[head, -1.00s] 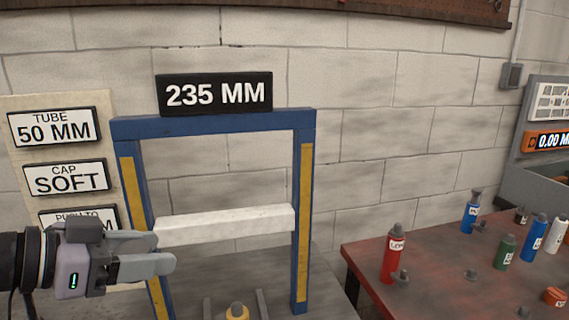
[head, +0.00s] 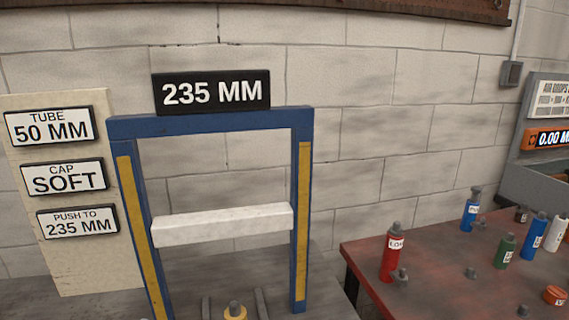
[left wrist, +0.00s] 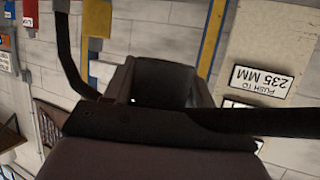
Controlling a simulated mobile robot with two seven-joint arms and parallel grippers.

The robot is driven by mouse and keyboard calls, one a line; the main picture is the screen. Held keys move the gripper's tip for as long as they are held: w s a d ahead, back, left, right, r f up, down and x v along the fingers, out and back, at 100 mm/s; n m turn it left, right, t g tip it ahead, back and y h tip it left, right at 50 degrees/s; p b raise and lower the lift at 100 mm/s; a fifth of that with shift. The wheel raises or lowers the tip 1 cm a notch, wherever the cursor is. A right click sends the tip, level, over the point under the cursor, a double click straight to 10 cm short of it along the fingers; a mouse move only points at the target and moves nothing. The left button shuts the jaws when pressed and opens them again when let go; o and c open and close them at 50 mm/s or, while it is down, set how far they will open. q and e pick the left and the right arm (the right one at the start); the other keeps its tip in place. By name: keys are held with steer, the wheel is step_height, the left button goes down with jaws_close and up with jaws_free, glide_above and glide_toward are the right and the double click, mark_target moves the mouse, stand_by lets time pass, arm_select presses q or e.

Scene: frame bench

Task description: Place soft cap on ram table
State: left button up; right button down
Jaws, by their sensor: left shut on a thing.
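The ram frame (head: 211,123) is blue with yellow strips and a white crossbar (head: 222,226). Below it, on the grey table, a yellow-based piece with a grey top (head: 236,312) shows at the picture's bottom edge. A SOFT cap sign (head: 63,178) hangs on the board at left. My left gripper is out of the head view. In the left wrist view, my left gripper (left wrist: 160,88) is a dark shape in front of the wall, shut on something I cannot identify. I cannot pick out the soft cap. My right gripper is not in view.
A red table (head: 400,250) at right holds a red bottle (head: 391,252), several other labelled bottles and small grey pegs (head: 402,277). A 235 MM sign (head: 212,92) sits above the frame. A push-to sign (left wrist: 262,80) appears upside down in the left wrist view.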

arm_select(q)
steer(key=shift+s+a+f+n+y, duration=0.6)
steer(key=shift+s+f+y, duration=0.05)
steer(key=shift+f+y, duration=0.05)
steer(key=s+d+r+m+g+h, duration=0.1)
steer(key=d+r+m+g+h, duration=0.1)
steer(key=d+r+m+h, duration=0.4)
steer(key=s+d+r+m+g+h, duration=0.1)
steer(key=d+r+m+h, duration=0.15)
steer(key=d, duration=0.65)
steer(key=d+f+m+g+h, duration=0.1)
steer(key=w+d+f+m+g+h, duration=0.1)
steer(key=m+g, duration=0.1)
steer(key=d+f+m+g+h, duration=0.1)
steer(key=d+f, duration=0.1)
steer(key=shift+w+m+g+h, duration=0.25)
steer(key=shift+w+g, duration=0.05)
steer(key=shift+w, duration=0.05)
steer(key=shift+s+a+m+g+h, duration=0.3)
steer(key=shift+a+m+g, duration=0.5)
steer(key=shift+m+g, duration=0.35)
steer(key=shift+s+a+m+g+h, duration=0.15)
steer(key=shift+a+m+g+h, duration=0.25)
steer(key=shift+a+m+g, duration=0.7)
steer(key=shift+d+g, duration=0.25)
steer(key=shift+d, duration=0.05)
